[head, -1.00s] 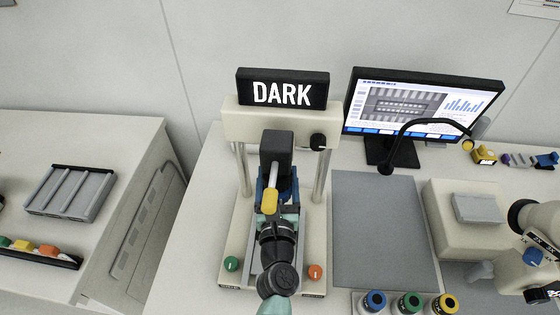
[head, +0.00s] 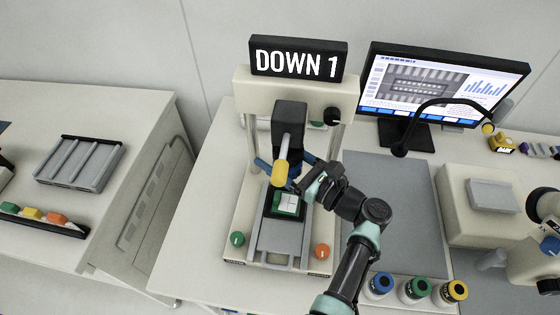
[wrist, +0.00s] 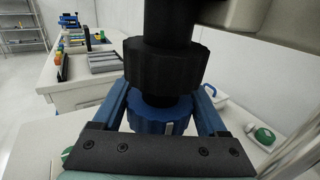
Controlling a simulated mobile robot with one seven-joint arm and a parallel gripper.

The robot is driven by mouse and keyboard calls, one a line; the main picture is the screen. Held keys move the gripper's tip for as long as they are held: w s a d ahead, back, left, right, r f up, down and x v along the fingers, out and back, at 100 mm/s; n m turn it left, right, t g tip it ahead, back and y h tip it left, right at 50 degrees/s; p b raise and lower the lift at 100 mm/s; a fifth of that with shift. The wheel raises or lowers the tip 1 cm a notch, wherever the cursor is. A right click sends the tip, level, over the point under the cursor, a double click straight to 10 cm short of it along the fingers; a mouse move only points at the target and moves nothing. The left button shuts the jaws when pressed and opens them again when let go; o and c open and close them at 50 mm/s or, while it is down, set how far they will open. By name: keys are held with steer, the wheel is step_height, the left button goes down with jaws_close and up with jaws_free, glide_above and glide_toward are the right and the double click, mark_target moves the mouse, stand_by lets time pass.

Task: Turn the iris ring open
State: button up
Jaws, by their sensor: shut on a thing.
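A black optical head (head: 290,118) hangs over the bench machine. In the wrist view its dark column carries a black knurled ring (wrist: 165,65) above a blue knurled ring (wrist: 160,117) with a white mark, which I take to be the iris ring. My gripper (wrist: 163,98) has one blue finger on each side of the blue ring and is shut on it. In the head view my gripper comes in from the right, and the head partly hides its fingers. A sign (head: 297,61) above reads "DOWN 1".
A yellow-tipped lever (head: 281,170) hangs at the head's front, above a green plate with a pale square (head: 290,204). Green (head: 237,239) and orange (head: 322,252) knobs flank the machine's front. A gooseneck lamp (head: 400,148) and monitor (head: 440,90) stand right. A grey mat (head: 395,190) lies between.

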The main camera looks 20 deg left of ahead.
steer(key=n+g+b, duration=0.1)
steer(key=g, duration=0.1)
steer(key=n+g+b, duration=0.1)
steer(key=g+b, duration=0.1)
steer(key=shift+s+f+n+y, duration=0.1)
steer(key=shift+s+n+y, duration=0.1)
steer(key=shift+n+y, duration=0.15)
steer(key=shift+s+n+g+b, duration=0.15)
steer(key=shift+n+g+b, duration=0.4)
steer(key=shift+g+b, duration=0.35)
steer(key=shift+a+r, duration=0.1)
steer(key=shift+r, duration=0.1)
steer(key=o, duration=1.3)
steer(key=d+b, duration=0.1)
steer(key=d, duration=0.3)
steer(key=d+b, duration=0.1)
steer(key=d, duration=0.3)
steer(key=d+b, duration=0.2)
steer(key=d, duration=0.3)
steer(key=shift+w, duration=0.4)
